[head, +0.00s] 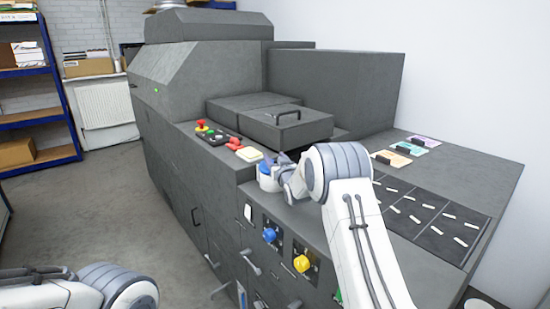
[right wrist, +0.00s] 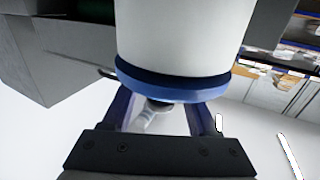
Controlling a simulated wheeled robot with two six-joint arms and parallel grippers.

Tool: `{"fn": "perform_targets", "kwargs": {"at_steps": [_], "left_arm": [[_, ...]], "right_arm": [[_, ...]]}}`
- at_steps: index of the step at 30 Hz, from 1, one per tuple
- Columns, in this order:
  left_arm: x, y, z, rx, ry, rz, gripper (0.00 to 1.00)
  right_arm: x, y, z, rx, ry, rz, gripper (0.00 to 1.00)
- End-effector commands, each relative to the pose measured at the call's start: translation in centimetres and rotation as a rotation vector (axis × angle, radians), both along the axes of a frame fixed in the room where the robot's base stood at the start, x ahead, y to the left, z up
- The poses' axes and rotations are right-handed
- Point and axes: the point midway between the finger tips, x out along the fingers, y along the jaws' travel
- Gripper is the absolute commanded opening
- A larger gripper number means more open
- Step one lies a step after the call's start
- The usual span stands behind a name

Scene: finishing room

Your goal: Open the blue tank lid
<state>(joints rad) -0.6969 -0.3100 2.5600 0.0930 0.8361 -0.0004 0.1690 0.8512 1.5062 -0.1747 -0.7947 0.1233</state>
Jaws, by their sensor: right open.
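A small white tank with blue parts (head: 268,181) stands on the grey machine's ledge, partly hidden by my right arm and gripper. In the right wrist view, the tank's white round body (right wrist: 175,40) fills the upper middle, with a blue rim or lid (right wrist: 172,88) along its near edge. My right gripper (right wrist: 160,108) is open, with one finger on each side of the blue band; I cannot tell whether they touch it. It also shows in the head view (head: 283,178) beside the tank. My left gripper is out of view.
A control panel with red, yellow and green buttons (head: 212,134) lies behind the tank. A flat lid with a black handle (head: 288,125) is beyond it. Blue (head: 270,235) and yellow (head: 301,263) knobs are on the front face below. Coloured cards (head: 411,149) lie to the right.

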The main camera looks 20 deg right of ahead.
Motion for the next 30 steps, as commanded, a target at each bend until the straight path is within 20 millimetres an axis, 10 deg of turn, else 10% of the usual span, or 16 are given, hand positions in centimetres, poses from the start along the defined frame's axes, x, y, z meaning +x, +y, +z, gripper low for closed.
{"fn": "perform_targets", "kwargs": {"at_steps": [6,12,30], "left_arm": [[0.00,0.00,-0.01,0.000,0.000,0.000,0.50],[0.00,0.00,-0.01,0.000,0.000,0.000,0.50],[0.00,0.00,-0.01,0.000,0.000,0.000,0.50]], "right_arm": [[0.02,0.02,-0.02,0.000,0.000,0.000,0.59],[0.01,0.02,-0.01,0.000,0.000,0.000,0.00],[0.00,0.00,0.01,0.000,0.000,0.000,0.00]]}}
